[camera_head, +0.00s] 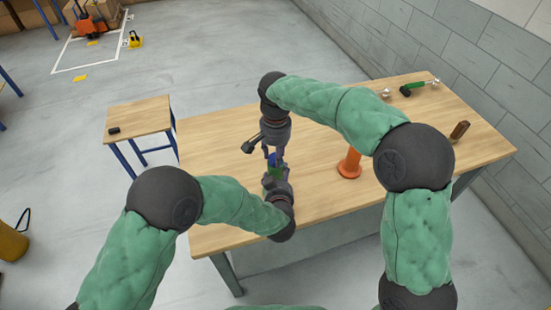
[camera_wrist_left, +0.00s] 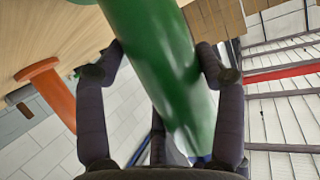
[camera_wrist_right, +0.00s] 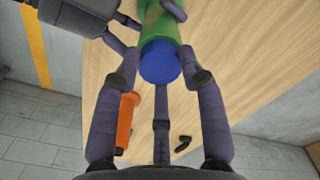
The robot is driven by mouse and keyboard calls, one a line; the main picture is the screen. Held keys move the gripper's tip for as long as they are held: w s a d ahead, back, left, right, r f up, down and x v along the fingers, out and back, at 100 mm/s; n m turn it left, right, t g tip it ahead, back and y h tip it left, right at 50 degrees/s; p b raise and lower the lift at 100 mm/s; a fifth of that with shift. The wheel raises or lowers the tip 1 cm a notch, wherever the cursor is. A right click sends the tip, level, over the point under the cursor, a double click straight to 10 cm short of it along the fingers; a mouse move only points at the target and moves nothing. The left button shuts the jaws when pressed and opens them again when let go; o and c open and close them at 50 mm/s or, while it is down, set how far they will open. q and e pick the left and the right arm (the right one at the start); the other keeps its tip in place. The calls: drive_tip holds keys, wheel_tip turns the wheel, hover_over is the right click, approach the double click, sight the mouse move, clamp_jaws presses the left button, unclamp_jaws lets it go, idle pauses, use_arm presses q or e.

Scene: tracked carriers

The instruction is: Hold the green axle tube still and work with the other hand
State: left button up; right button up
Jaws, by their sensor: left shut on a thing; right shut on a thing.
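The green axle tube (camera_head: 269,179) is upright over the table, partly hidden by my grippers. In the left wrist view the tube (camera_wrist_left: 165,65) runs between the fingers of my left gripper (camera_wrist_left: 160,70), which is shut on it. In the right wrist view a round blue cap (camera_wrist_right: 160,64) sits at the end of the green tube (camera_wrist_right: 158,24). In the head view my right gripper (camera_head: 274,158) is just above my left gripper (camera_head: 277,182).
An orange flanged post (camera_head: 349,165) stands on the wooden table (camera_head: 330,205), right of my grippers. A green-and-black tool (camera_head: 412,88) and a brown block (camera_head: 460,130) lie farther right. A small side table (camera_head: 140,122) stands left. A block wall (camera_head: 480,60) borders the right.

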drive_tip(key=n, duration=0.8)
drive_tip(key=shift+n, duration=0.3)
drive_tip(key=shift+n, duration=0.4)
drive_tip(key=n, duration=0.4)
drive_tip(key=shift+n, duration=0.3)
drive_tip(key=n, duration=0.4)
drive_tip(key=o, duration=1.1)
